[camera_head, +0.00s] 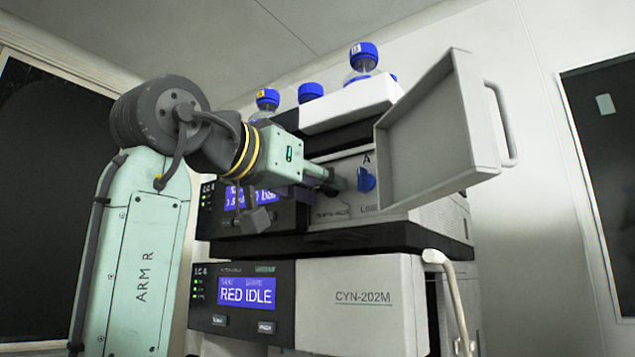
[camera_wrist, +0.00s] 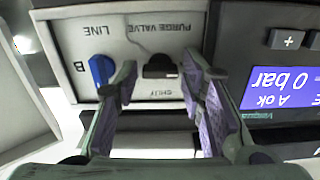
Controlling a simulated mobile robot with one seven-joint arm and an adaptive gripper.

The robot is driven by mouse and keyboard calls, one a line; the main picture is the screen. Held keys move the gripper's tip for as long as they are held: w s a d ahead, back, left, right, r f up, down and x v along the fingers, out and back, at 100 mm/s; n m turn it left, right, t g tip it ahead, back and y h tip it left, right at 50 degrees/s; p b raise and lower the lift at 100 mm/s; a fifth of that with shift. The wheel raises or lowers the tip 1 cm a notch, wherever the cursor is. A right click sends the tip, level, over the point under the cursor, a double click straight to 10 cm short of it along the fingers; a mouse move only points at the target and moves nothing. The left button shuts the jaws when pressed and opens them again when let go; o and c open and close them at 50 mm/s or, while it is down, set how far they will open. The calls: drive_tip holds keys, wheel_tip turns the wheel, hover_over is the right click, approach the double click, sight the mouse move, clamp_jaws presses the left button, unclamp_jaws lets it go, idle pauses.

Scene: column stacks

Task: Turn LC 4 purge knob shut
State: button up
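The black purge knob (camera_wrist: 160,68) sits on the pale panel under the "PURGE VALVE" print in the wrist view, which is upside down. "SHUT" is printed beside it. My gripper (camera_wrist: 161,76) is open, with its purple-padded fingers on either side of the knob. I cannot tell whether either pad touches it. In the head view my gripper (camera_head: 342,181) reaches into the upper unit, and the knob is hidden behind it. The upper unit's screen (camera_wrist: 283,88) reads "A ok" and "0 bar".
A blue knob (camera_wrist: 99,70) by the "LINE" print stands close beside one finger; a blue knob also shows in the head view (camera_head: 366,180). The open grey door (camera_head: 428,130) juts out at right. Blue-capped bottles (camera_head: 362,58) stand on top. The lower unit's screen (camera_head: 247,292) reads "RED IDLE".

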clamp_jaws()
drive_tip(key=shift+m, duration=0.4)
drive_tip(key=m, duration=0.8)
drive_tip(key=shift+m, duration=0.3)
drive_tip(key=m, duration=0.4)
drive_tip(key=shift+m, duration=2)
